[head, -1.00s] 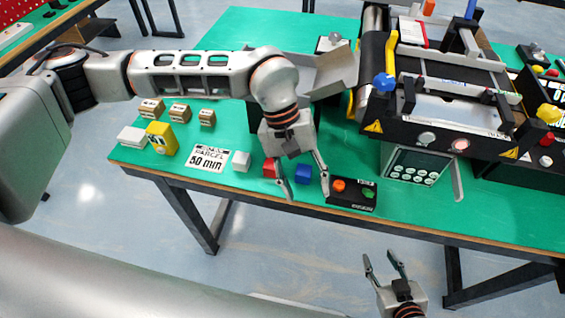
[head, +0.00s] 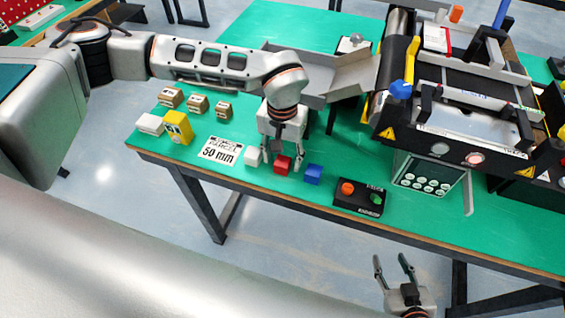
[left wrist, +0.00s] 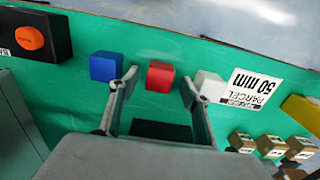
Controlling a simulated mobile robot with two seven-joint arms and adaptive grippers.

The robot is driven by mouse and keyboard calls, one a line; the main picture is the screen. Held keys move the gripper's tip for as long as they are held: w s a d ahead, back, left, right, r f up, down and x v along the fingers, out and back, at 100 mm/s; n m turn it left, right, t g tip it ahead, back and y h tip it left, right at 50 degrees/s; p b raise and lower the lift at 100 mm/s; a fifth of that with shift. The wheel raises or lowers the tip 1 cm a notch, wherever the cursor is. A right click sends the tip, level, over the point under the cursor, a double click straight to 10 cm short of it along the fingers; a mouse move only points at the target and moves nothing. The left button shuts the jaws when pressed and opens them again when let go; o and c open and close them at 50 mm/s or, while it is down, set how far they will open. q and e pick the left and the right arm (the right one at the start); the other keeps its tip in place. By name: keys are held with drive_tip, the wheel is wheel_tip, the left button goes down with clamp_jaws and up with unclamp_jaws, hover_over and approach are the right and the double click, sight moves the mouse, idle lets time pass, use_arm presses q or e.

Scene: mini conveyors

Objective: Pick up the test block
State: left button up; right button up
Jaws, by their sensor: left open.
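Three small cubes stand in a row on the green table: a white cube (head: 252,157), a red cube (head: 282,165) and a blue cube (head: 313,173). No label marks any of them as the test block. My left gripper (head: 283,163) is open and points down at the red cube. In the left wrist view the red cube (left wrist: 160,75) shows between and just beyond the fingertips, with the blue cube (left wrist: 106,66) and white cube (left wrist: 208,86) outside them. I cannot tell whether the fingertips touch any cube. My right gripper (head: 391,262) is open and empty in front of the table.
A "PARCEL 50 mm" card (head: 220,151) lies left of the cubes. A yellow block (head: 177,128), a white box (head: 150,124) and small brown boxes (head: 197,104) stand farther left. A black button box (head: 359,198) stands right, near the conveyor (head: 460,120).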

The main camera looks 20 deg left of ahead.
use_arm(q)
drive_tip(key=shift+f, duration=0.45)
drive_tip(key=c, duration=1.2)
drive_tip(key=shift+r, duration=0.1)
